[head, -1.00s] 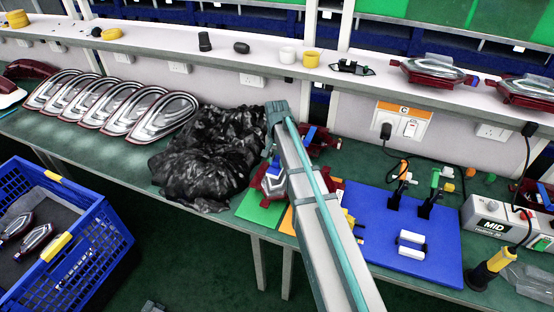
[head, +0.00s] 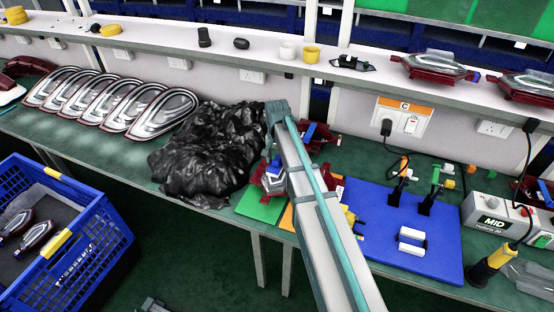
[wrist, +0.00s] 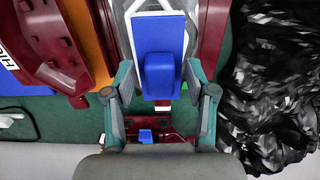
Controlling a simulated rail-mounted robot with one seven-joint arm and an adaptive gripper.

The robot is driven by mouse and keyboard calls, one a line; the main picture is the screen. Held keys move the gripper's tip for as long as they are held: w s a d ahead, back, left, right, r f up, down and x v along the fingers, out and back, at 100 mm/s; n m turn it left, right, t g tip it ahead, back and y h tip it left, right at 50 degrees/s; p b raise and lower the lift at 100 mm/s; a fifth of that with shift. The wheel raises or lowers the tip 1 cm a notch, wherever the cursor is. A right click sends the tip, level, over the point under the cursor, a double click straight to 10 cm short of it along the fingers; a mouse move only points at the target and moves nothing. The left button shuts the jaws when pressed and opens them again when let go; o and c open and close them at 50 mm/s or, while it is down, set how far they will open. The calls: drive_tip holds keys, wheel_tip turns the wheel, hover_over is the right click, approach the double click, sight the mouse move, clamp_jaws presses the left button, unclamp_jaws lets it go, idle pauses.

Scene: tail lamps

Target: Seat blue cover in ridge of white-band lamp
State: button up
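In the wrist view, a blue cover (wrist: 162,72), a flat plate with a raised block, lies between the fingers of my gripper (wrist: 160,78). The fingertips are wide apart, beside the plate's edges and clear of the block; I cannot tell whether they press on it. Behind the cover is a dark red lamp (wrist: 210,35) with white lines at the top of the picture. I cannot tell whether the cover touches it. In the head view, my arm hides most of the gripper; a bit of the blue cover (head: 274,165) shows above the lamp (head: 266,180).
Another dark red lamp (wrist: 55,50) is at left in the wrist view. A black crumpled bag (head: 205,150) lies close by on the bench. A blue board (head: 420,225) with black clamps is at right; a blue crate (head: 100,235) stands at lower left.

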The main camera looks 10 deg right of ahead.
wheel_tip(320, 180, up, 12)
idle(0.8)
